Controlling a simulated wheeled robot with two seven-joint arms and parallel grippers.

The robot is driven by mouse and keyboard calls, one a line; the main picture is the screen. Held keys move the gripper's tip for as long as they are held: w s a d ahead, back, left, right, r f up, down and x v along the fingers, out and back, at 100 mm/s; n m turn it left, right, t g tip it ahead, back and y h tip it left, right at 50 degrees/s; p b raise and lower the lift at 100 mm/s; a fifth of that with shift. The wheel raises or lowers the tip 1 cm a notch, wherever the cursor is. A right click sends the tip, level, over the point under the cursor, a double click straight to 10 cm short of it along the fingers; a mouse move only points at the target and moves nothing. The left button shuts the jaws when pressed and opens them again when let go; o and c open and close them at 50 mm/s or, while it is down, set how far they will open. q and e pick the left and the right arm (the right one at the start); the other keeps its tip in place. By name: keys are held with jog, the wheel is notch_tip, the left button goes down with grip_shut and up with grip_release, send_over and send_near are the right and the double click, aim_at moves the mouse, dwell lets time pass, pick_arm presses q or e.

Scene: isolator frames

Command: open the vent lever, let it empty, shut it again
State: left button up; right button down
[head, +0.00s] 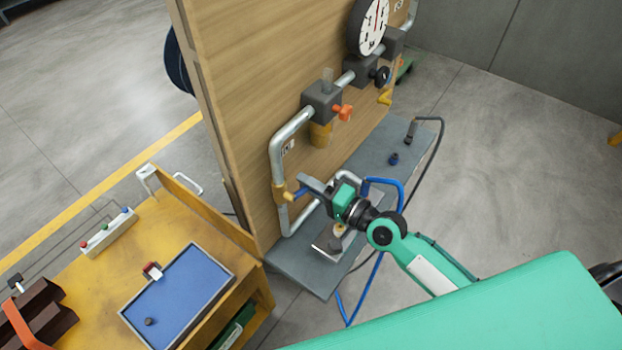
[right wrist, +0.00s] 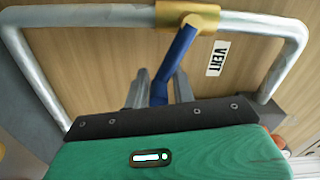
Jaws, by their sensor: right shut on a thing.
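The vent lever (right wrist: 178,55) is a blue bar on a brass valve body (right wrist: 190,17), set in a grey pipe on the wooden panel. In the right wrist view the lever stands across the pipe, beside a VENT label (right wrist: 217,58). My right gripper (right wrist: 158,88) is shut on the lever's free end, one finger on each side. In the head view the lever (head: 300,193) points right from the brass body (head: 280,190), and my green right gripper (head: 313,186) reaches it from the right. My left gripper is not in view.
A round gauge (head: 368,27) is high on the panel (head: 238,60). Below it, an orange-handled valve (head: 344,112) sticks out. A grey shelf (head: 300,272) runs along the panel's foot, with blue tubing (head: 399,187) near my arm. A yellow bench (head: 160,222) with a blue tray stands left.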

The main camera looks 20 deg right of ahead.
jog(key=s+a+f+m+p, duration=0.1)
jog(key=s+a+f+m, duration=0.2)
jog(key=m, duration=0.9)
jog(key=shift+s+a+f, duration=0.2)
jog(key=shift+a+f, duration=0.45)
jog(key=shift+f, duration=0.05)
jog(key=c, duration=1.4)
grip_release()
jog(key=shift+o, duration=0.2)
jog(key=shift+a+r, duration=0.1)
jog(key=shift+r, duration=0.05)
